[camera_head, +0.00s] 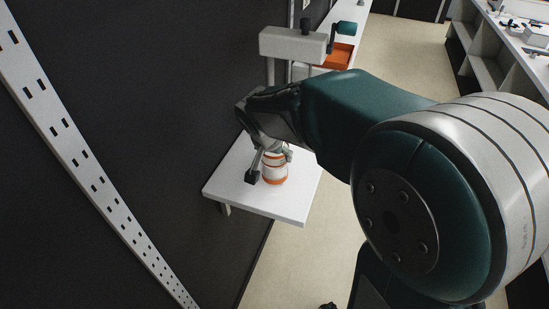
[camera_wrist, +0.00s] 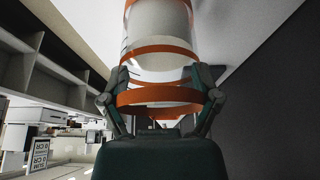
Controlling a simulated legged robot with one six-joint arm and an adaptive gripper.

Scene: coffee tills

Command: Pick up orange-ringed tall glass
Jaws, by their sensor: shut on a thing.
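The orange-ringed tall glass (camera_head: 275,168) is on or just above a small white wall shelf (camera_head: 290,205); I cannot tell whether it touches it. It is pale with orange bands, and its upper part is partly hidden by my gripper in the head view. In the wrist view the glass (camera_wrist: 160,50) fills the top middle, with clear wall and orange rings. My gripper (camera_head: 270,165) is shut on the glass, with one finger on each side of it. The fingers (camera_wrist: 162,92) also show in the wrist view.
A dark wall (camera_head: 130,120) stands close on the left, with a slotted white metal strip (camera_head: 65,130) on it. Behind my gripper are a grey device (camera_head: 292,44) and an orange tray (camera_head: 341,54). White shelving (camera_head: 490,55) stands at the far right. Floor is clear between.

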